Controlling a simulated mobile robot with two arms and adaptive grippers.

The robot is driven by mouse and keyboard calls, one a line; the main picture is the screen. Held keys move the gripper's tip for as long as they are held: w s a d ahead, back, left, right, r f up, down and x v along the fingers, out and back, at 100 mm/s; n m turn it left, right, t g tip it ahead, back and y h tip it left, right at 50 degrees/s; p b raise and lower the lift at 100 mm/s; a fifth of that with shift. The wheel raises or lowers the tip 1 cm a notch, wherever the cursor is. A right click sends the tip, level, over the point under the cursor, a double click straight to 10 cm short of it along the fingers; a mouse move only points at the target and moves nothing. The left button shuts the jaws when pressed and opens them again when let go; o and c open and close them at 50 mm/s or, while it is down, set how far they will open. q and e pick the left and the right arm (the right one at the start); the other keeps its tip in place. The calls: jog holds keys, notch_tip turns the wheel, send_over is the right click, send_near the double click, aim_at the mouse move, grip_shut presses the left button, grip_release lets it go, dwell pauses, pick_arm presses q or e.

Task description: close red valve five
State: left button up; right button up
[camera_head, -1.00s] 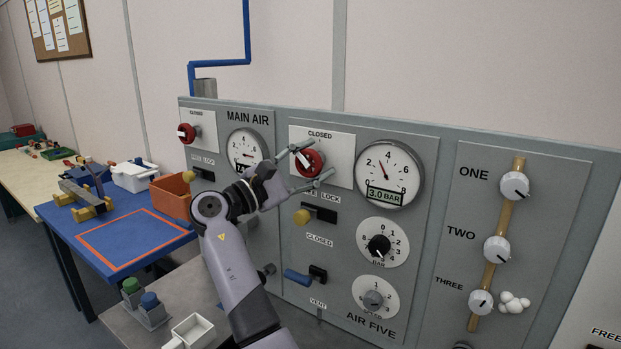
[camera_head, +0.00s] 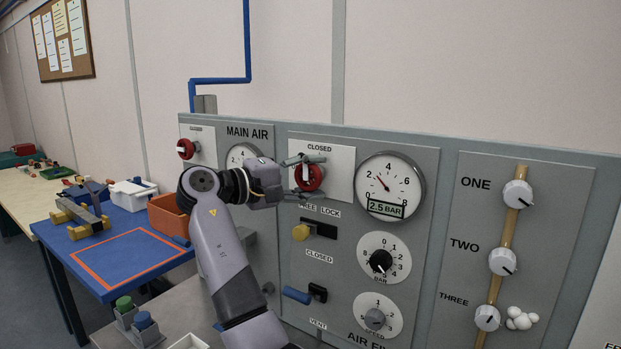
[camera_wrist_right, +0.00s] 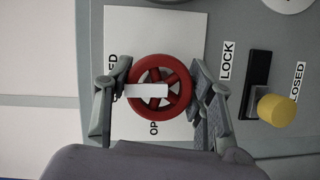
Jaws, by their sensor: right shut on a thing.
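The red valve wheel (camera_head: 316,178) is on the AIR FIVE panel, under a CLOSED label. My right gripper (camera_head: 307,177) is shut on it, with one finger above and one below. In the right wrist view the red wheel (camera_wrist_right: 187,92) sits between the two fingers of my right gripper (camera_wrist_right: 158,90). Its white pointer bar points left, toward the partly hidden label ending in "ED". The AIR FIVE gauge (camera_head: 389,186) beside the wheel reads 2.5 BAR. My left gripper is not in view.
A yellow knob (camera_head: 301,232) and a blue lever (camera_head: 296,295) stick out below the wheel. Another red valve (camera_head: 185,149) is on the MAIN AIR panel. A blue table (camera_head: 150,262) with an orange bin (camera_head: 168,218) stands at the left. My right arm covers part of MAIN AIR.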

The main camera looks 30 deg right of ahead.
jog(key=shift+f+m, duration=0.15)
jog(key=shift+m, duration=0.15)
jog(key=o, duration=1.2)
jog(key=a, duration=0.8)
jog(key=a+r, duration=0.1)
jog(key=a, duration=0.3)
jog(key=shift+r, duration=0.1)
